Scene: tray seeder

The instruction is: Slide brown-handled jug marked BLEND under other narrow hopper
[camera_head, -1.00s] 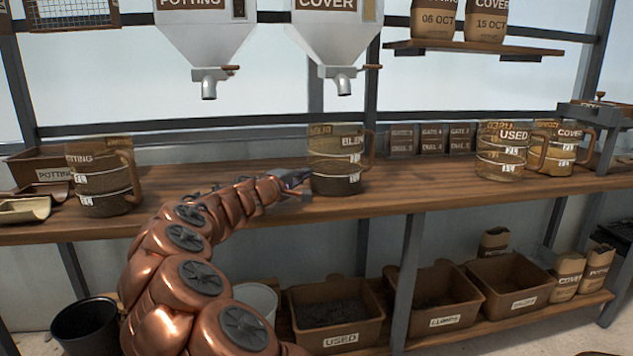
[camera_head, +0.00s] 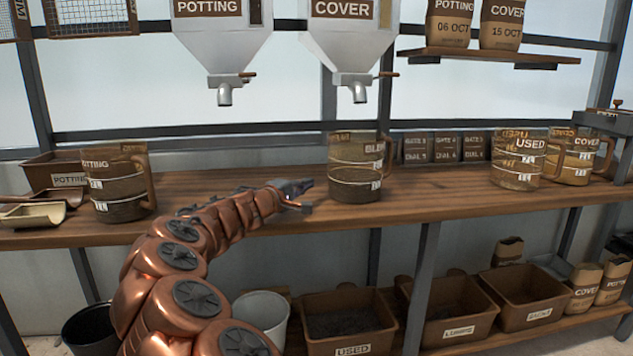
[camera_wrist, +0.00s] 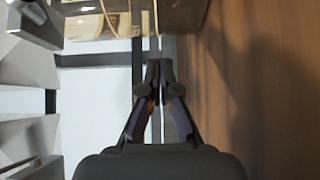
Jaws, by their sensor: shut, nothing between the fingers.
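The BLEND jug (camera_head: 354,185), clear with a brown handle on its right, stands upright on the wooden bench. In the head view it appears below the spout of the narrow COVER hopper (camera_head: 350,52); depth alignment is hard to tell. The narrow POTTING hopper (camera_head: 222,55) hangs to its left. My gripper (camera_head: 308,194) is shut and empty, just left of the jug with a small gap. In the wrist view the gripper (camera_wrist: 160,72) points toward a clear jug (camera_wrist: 112,22) at the top edge, which is cut off.
A POTTING jug (camera_head: 118,190) stands at bench left beside scoops (camera_head: 35,214). A USED jug (camera_head: 517,165) and a COVER jug (camera_head: 575,160) stand at right. Small labelled blocks (camera_head: 446,148) sit behind. The bench (camera_head: 440,200) is clear between the BLEND and USED jugs.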

